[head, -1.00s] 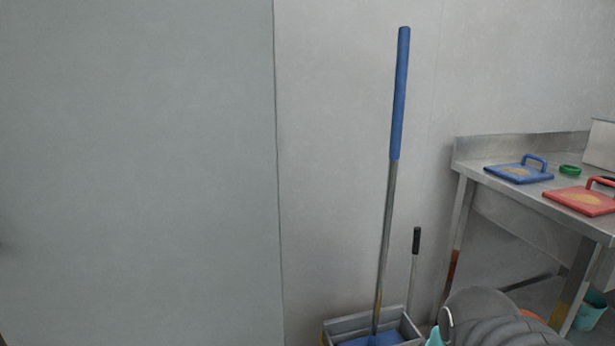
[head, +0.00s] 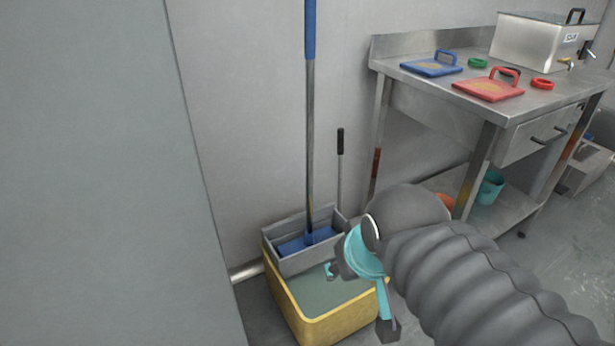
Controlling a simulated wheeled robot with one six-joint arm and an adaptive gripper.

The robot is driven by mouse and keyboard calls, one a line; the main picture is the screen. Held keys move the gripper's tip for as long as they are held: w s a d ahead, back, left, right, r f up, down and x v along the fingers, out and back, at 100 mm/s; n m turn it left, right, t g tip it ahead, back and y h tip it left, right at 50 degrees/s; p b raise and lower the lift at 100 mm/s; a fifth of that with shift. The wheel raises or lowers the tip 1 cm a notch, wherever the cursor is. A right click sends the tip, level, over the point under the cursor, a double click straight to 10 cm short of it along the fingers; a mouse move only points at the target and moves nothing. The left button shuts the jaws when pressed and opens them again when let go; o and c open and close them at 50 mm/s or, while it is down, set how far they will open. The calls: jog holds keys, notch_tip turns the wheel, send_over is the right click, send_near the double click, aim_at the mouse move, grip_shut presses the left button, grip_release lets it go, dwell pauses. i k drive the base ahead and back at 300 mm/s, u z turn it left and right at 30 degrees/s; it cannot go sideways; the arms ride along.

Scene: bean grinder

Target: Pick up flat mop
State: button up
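The flat mop stands upright against the wall, with a blue grip (head: 310,28), a grey metal pole (head: 310,130) and a blue head (head: 308,240). Its head rests in the grey wringer tray of a yellow bucket (head: 338,324) on the floor. The top of the handle is cut off by the picture edge. My gripper (head: 356,298), dark with teal parts, is low, in front of the bucket's right side and apart from the mop pole. Its fingers look spread, with nothing between them.
A steel table (head: 430,90) stands to the right, with a blue lidded plate (head: 432,66), a red one (head: 488,88) and a steel box (head: 540,42) on it. A black-tipped wringer handle (head: 340,142) rises beside the mop. A grey panel (head: 90,180) fills the left.

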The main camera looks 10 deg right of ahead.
aim_at(310, 237)
jog(key=z, duration=3)
jog(key=k, duration=0.7)
jog(key=u, duration=0.45)
